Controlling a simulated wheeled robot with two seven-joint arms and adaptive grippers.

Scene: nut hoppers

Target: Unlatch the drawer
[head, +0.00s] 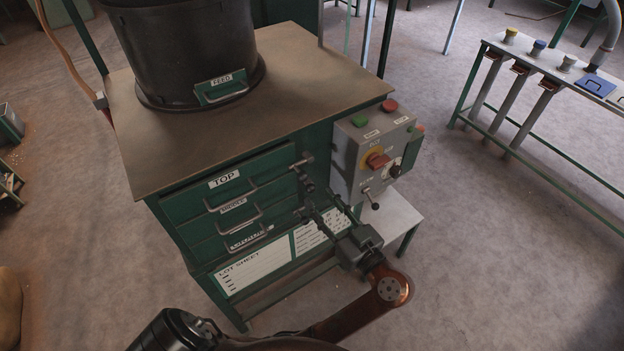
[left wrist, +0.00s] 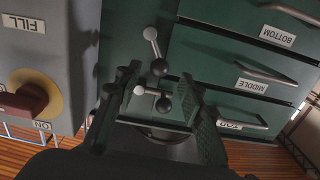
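The green cabinet's drawer front has a top drawer (head: 226,190), a middle drawer (head: 236,213) and a bottom drawer (head: 248,236); all look closed. Small levers with ball ends stand at its right side, the upper one (head: 302,161) near the top drawer. In the left wrist view, turned upside down, one lever (left wrist: 154,48) lies beyond the fingertips and another (left wrist: 151,96) lies between the fingers. My left gripper (head: 322,207) is open in front of the levers and also shows in the left wrist view (left wrist: 160,95). I cannot tell whether it touches a lever. My right gripper is out of view.
A grey control box (head: 376,150) with a red switch and a ball-ended lever stands close to the right of my left gripper. A lot sheet (head: 255,268) is below the drawers. A black feed hopper (head: 185,50) sits on the cabinet top.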

